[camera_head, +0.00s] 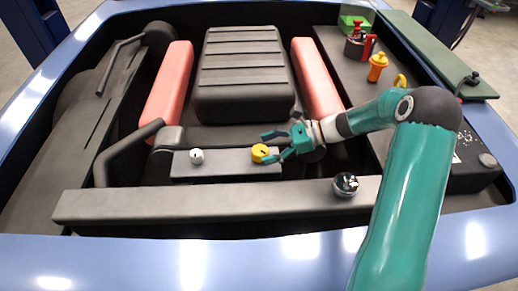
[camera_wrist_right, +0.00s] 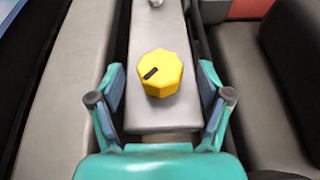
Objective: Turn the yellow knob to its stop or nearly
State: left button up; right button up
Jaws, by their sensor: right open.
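The yellow knob (camera_head: 260,152) sits on a grey strip in the middle of the engine bay. In the right wrist view the yellow knob (camera_wrist_right: 160,74) is many-sided, with a dark slot mark on its top pointing to the lower left. My right gripper (camera_head: 273,146) comes from the right, its fingers spread just beside the knob. In the wrist view my right gripper (camera_wrist_right: 160,95) is open, one finger to each side of the strip and apart from the knob. It holds nothing. My left gripper is not in view.
A white knob (camera_head: 197,156) sits on the same grey strip (camera_head: 225,163), left of the yellow one. A dark crossbar (camera_head: 220,200) with a round cap (camera_head: 345,185) runs in front. A ribbed engine cover (camera_head: 243,75) and red blocks (camera_head: 168,95) stand behind.

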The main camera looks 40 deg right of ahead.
jog(key=shift+x, duration=1.35)
jog(key=shift+c, duration=0.4)
jog(key=c, duration=1.1)
jog(key=shift+w, duration=0.1)
